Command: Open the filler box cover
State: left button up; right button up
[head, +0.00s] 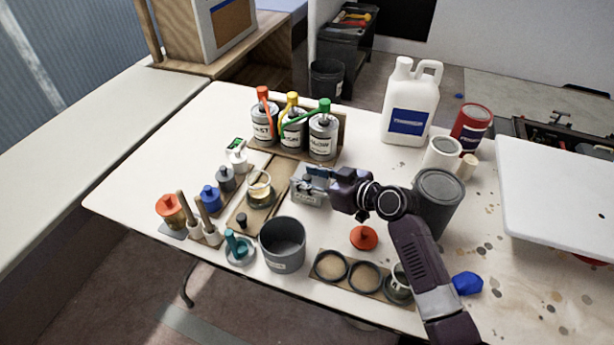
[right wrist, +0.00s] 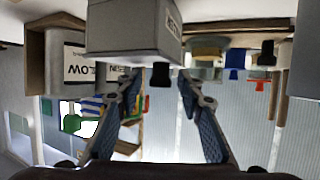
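The filler box is a grey box (head: 309,197) with a small label, standing near the middle of the white table. It also shows upside down at the top of the right wrist view (right wrist: 130,25), and its cover looks closed. A small black knob (right wrist: 160,76) shows at the cover side of the box. My right gripper (head: 318,174) is right above the box in the head view. In the right wrist view its two blue fingers (right wrist: 160,88) are apart, with the knob between their tips; I cannot tell whether they touch it. My left gripper is not in view.
Labelled tins with coloured spouts (head: 293,130) stand behind the box. A dark grey bucket (head: 283,247) and a red lid (head: 364,237) are in front. A dark canister (head: 437,196) stands right, close to my arm. A white jug (head: 408,100) is at the back.

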grip_shut()
dwell(0.3)
